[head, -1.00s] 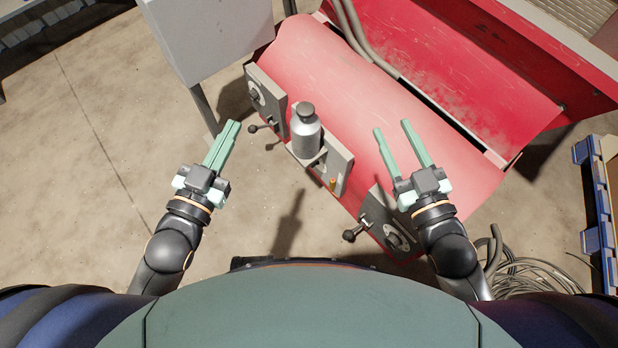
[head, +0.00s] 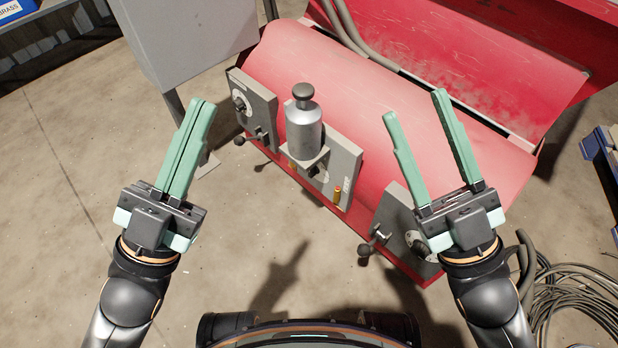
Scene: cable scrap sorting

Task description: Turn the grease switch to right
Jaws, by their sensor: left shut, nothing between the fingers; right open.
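A red machine carries three grey panels along its front edge. The middle panel (head: 345,160) has a silver canister (head: 304,130) with a dark cap in front of it. A dark switch knob (head: 315,172) shows just below the canister, partly hidden; I cannot read its label or tell its setting. My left gripper (head: 200,106) is shut and empty, left of the left panel (head: 262,112) and apart from it. My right gripper (head: 414,106) is open and empty, right of the middle panel, with its fingers over the red cover in the picture.
The left panel has a dial (head: 240,104) and a ball-ended lever (head: 240,141). The right panel (head: 395,207), partly behind my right gripper, has another lever (head: 364,250). A grey cabinet (head: 190,40) stands upper left. Coiled cable (head: 570,300) lies lower right. Floor between my arms is clear.

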